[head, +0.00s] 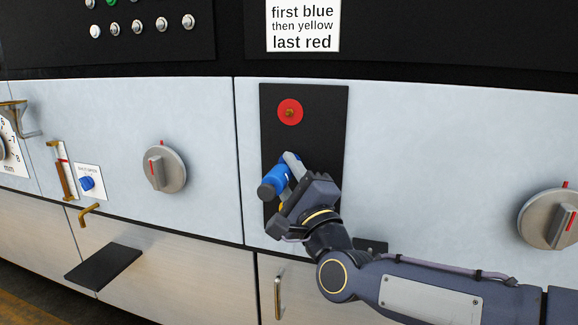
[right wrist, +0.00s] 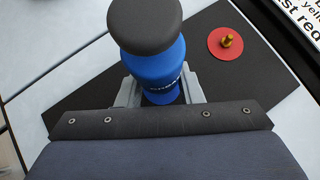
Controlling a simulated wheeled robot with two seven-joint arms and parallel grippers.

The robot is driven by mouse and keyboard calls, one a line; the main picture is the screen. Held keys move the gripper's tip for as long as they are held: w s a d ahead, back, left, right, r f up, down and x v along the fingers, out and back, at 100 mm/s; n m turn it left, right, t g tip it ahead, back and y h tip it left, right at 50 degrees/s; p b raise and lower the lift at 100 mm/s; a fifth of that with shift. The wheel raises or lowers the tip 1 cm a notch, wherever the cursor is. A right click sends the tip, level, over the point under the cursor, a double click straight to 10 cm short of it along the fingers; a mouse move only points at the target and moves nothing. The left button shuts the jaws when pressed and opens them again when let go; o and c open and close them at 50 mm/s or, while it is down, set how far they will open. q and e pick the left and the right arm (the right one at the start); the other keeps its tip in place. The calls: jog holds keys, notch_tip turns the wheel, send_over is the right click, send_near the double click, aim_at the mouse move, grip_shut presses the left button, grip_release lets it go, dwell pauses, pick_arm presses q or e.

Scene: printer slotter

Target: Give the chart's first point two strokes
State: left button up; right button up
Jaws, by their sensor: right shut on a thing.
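The chart (head: 303,27) reads "first blue, then yellow, last red". Below it, a black panel (head: 325,110) bears a red disc (head: 290,104) with a brass nipple in its middle; the disc also shows in the right wrist view (right wrist: 217,50). My right gripper (head: 286,172) is shut on a blue cylinder with a dark grey end (head: 272,183), its fingers at its sides. The cylinder fills the middle of the right wrist view (right wrist: 153,68). A bit of yellow (head: 282,206) shows below it, mostly hidden by my gripper. Any blue point on the panel is hidden. My left gripper is out of view.
Grey knobs stand out left (head: 164,170) and right (head: 549,219) of the panel. Further left are a small blue fitting on a white card (head: 91,181), a brass hook (head: 89,212) and a dark shelf (head: 104,265). A vertical handle (head: 278,298) sits low.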

jog(key=shift+w+d, duration=0.1)
jog(key=shift+w, duration=0.05)
dwell(0.6)
jog(key=o, duration=1.1)
jog(key=shift+c, duration=0.2)
